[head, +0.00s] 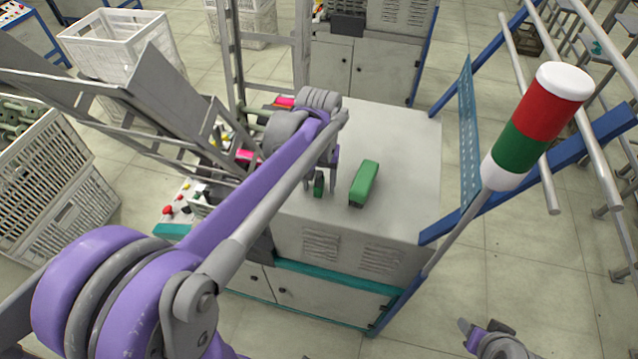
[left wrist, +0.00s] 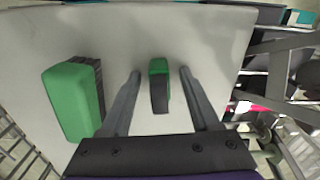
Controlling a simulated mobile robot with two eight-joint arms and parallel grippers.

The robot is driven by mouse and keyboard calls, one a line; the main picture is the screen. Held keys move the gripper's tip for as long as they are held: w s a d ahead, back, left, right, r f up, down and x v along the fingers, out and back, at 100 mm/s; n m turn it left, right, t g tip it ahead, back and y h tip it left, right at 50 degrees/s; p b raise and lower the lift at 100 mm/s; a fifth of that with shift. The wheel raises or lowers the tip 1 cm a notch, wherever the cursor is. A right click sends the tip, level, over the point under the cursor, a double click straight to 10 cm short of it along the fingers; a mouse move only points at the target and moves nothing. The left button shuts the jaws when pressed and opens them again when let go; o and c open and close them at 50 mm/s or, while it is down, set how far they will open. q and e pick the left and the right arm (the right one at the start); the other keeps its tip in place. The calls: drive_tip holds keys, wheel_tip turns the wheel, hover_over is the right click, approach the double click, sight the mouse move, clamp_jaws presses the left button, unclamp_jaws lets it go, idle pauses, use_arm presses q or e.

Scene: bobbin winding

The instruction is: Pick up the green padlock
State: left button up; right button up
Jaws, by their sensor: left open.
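The green padlock (head: 318,189) is a small green and dark thing on the light grey top of the machine cabinet. In the left wrist view the padlock (left wrist: 159,88) shows between the two fingers, with a gap on each side. My left gripper (head: 321,182) is open and points down over it, and its fingers (left wrist: 159,74) do not touch it in the wrist view. The arm and fingers partly hide the padlock in the head view. Part of my right gripper (head: 478,338) shows at the bottom right of the head view; its jaw state is unclear.
A larger green block with a dark side (head: 364,182), perhaps a brush, lies right of the padlock; it also shows in the left wrist view (left wrist: 70,103). The cabinet top (head: 405,150) is clear beyond. A red-green signal light (head: 540,120) stands at right.

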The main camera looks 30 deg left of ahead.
use_arm(q)
clamp_jaws()
idle(0.5)
